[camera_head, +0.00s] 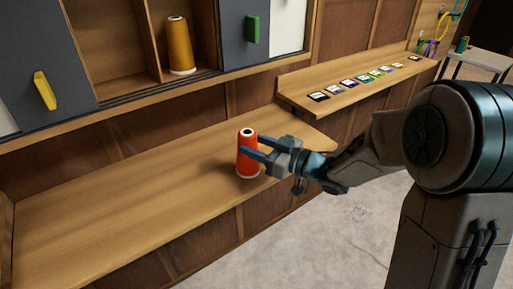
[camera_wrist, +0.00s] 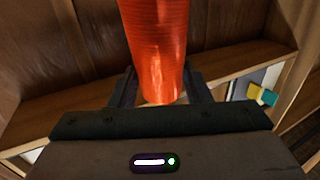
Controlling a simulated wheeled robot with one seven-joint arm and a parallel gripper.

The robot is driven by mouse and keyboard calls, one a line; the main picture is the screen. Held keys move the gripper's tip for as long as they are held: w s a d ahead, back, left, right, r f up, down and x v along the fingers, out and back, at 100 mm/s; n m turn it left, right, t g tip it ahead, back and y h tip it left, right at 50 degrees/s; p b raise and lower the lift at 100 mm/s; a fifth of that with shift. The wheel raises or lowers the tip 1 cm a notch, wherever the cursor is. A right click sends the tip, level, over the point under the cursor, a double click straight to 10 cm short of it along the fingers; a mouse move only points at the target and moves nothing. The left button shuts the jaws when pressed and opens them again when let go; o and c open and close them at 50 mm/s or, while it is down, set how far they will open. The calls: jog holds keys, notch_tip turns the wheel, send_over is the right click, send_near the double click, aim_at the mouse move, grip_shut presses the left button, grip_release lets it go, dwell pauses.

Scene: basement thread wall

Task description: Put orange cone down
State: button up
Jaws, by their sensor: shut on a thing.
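The orange cone (camera_head: 246,160) is a red-orange thread cone with a dark hole in its top. It stands upright at the front right of the lower wooden shelf (camera_head: 130,200). Its base appears to be at the shelf surface, but I cannot tell whether it touches. My gripper (camera_head: 254,148) reaches in from the right and is shut on the cone, with its fingers on either side. In the wrist view the cone (camera_wrist: 157,50) fills the space between the two fingers (camera_wrist: 160,88).
A mustard thread cone (camera_head: 179,47) stands in an upper cubby between grey panels with yellow (camera_head: 44,90) and green (camera_head: 252,29) handles. A narrower ledge (camera_head: 310,83) at right holds a row of coloured cards. The lower shelf left of the cone is clear.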

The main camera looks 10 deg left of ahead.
jog(key=shift+f, duration=0.1)
jog(key=shift+f, duration=0.3)
jog(key=o, duration=1.1)
jog(key=shift+r, duration=0.1)
